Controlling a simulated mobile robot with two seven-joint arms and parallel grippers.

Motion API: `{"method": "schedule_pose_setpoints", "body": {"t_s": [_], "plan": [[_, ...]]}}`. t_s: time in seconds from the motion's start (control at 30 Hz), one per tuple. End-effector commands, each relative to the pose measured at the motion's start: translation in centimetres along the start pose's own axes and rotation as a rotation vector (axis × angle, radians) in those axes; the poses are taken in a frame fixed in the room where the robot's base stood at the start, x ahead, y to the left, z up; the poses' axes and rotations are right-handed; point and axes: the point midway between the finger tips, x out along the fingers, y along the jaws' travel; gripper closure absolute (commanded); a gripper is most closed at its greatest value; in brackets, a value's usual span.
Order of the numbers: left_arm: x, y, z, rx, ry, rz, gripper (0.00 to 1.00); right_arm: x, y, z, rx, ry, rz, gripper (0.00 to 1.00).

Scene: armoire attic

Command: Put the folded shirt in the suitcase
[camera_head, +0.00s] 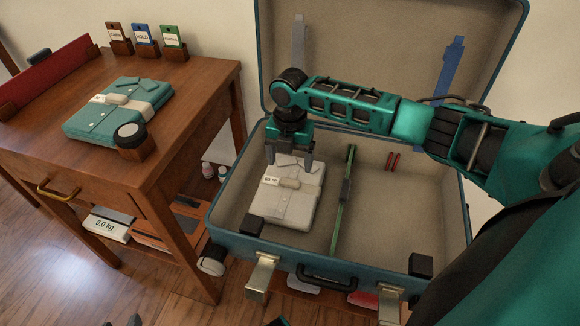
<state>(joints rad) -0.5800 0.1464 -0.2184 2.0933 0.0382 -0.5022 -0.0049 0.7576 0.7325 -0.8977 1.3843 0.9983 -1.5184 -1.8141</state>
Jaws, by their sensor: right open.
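A pale grey folded shirt (287,201) with a paper band and a small tag lies flat in the left compartment of the open suitcase (400,219). My right gripper (288,160) points down over the shirt's far end, open, with its fingers apart. I cannot tell whether the fingertips touch the shirt. A teal folded shirt (110,112) with a pale band lies on the wooden table at the left. Small dark tips at the bottom left edge may be my left gripper, but too little shows to tell its state.
A green divider bar (343,200) splits the suitcase; the right compartment is mostly bare, with small red items at its back wall. The raised lid (370,45) stands behind. A round device (131,135) and several card holders stand on the wooden table (190,100).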

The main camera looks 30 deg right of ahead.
Motion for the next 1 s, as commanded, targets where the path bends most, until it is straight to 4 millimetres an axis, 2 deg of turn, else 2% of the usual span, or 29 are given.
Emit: {"method": "schedule_pose_setpoints", "body": {"t_s": [0.03, 0.1, 0.3, 1.0], "plan": [[-0.4, -0.1, -0.3, 0.001, -0.002, -0.003, 0.57, -1.6, 0.1, 0.1, 0.000, -0.002, 0.003, 0.17], [-0.5, -0.2, -0.2, 0.002, -0.003, -0.005, 0.57, -2.8, 0.0, 0.1, -0.001, -0.001, 0.002, 0.17], [-0.9, -0.2, 0.0, 0.005, -0.015, -0.006, 0.57, -5.1, 0.0, 0.0, 0.001, 0.000, 0.001, 0.17], [-1.2, -0.2, -0.4, 0.003, -0.016, -0.006, 0.57, -5.9, 0.0, 0.0, 0.000, 0.000, 0.000, 0.17]]}}
